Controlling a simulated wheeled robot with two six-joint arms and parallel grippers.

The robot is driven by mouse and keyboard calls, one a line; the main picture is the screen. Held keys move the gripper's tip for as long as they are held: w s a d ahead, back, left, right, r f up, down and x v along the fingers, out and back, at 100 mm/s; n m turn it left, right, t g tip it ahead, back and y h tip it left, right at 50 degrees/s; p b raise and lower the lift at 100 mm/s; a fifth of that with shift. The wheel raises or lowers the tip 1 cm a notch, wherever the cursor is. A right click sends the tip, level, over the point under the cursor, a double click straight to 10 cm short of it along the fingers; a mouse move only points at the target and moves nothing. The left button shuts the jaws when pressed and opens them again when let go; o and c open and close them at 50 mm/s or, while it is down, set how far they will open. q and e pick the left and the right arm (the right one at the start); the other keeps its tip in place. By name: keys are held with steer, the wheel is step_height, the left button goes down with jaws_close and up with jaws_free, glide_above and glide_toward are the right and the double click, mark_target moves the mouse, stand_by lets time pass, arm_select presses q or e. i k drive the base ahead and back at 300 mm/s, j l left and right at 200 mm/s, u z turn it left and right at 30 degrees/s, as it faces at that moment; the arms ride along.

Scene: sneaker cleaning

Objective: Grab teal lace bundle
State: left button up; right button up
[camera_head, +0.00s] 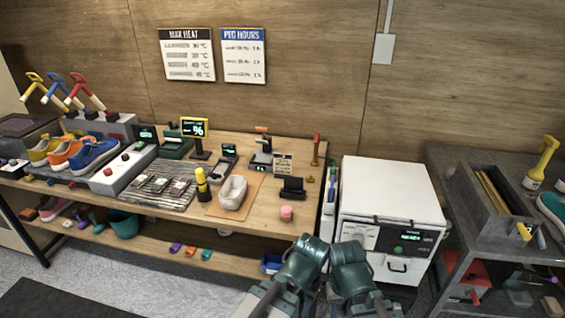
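A small teal bundle (206,254), which looks like the teal lace bundle, lies on the lower shelf under the wooden workbench. It is at the right end of a short row, beside an orange bundle (191,251) and a purple bundle (175,247). My two arms show at the bottom middle as dark teal and grey links, close together and to the right of the row. The fingers of neither gripper can be made out. Nothing visible of my arms touches the bundles.
The workbench top (262,222) overhangs the lower shelf (150,236). A teal bucket (124,224) stands left of the row, and a blue bin (271,264) sits to its right. A white cabinet (392,190) stands right of the bench.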

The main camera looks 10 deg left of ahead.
mark_target(160, 185)
steer(key=u, duration=1.35)
